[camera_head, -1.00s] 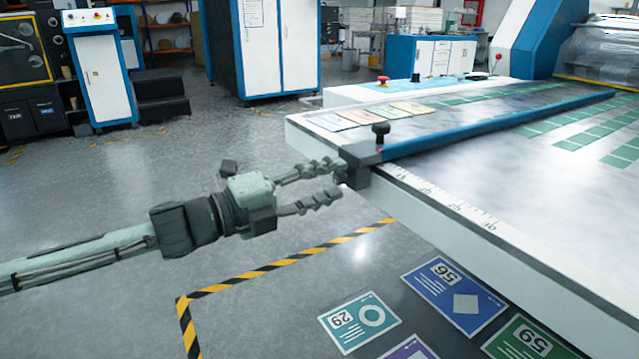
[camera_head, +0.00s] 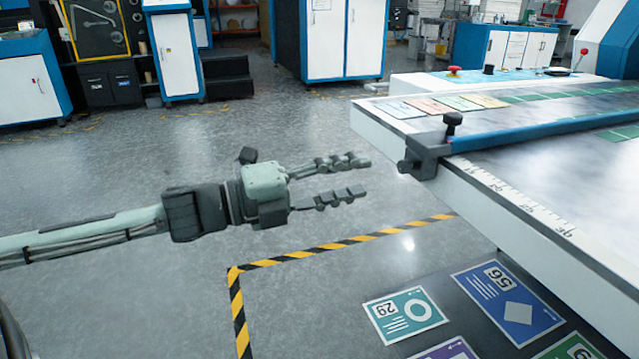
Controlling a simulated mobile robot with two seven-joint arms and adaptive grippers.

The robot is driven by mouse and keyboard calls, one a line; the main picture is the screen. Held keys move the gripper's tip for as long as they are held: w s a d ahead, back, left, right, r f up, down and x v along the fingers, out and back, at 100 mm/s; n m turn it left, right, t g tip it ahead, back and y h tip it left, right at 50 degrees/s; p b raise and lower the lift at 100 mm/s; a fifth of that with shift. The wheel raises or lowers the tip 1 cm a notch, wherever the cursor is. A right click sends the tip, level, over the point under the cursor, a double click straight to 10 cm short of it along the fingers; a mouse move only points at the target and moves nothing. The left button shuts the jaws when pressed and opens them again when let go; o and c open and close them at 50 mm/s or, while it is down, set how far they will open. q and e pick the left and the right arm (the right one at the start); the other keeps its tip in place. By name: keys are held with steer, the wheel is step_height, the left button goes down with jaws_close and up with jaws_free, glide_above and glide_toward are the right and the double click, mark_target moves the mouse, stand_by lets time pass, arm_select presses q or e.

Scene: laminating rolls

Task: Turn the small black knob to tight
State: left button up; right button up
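A black knob (camera_head: 452,121) stands upright on top of the dark clamp block (camera_head: 428,150), at the near left end of the blue bar across the table. A smaller black knob (camera_head: 403,166) sticks out from the block's left side, low down. I cannot read any tight or loose marking on either. My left gripper (camera_head: 366,175) is open and empty. Its two fingers point right toward the side knob, with a clear gap of floor between them and it. My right gripper is not in view.
The white table (camera_head: 480,195) with a ruler strip fills the right side, and its edge is close to my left gripper. The blue bar (camera_head: 540,132) crosses it. Numbered cards (camera_head: 405,314) lie below the table. Floor around the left arm is clear.

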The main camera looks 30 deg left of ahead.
arm_select(q)
steer(key=shift+v, duration=2.3)
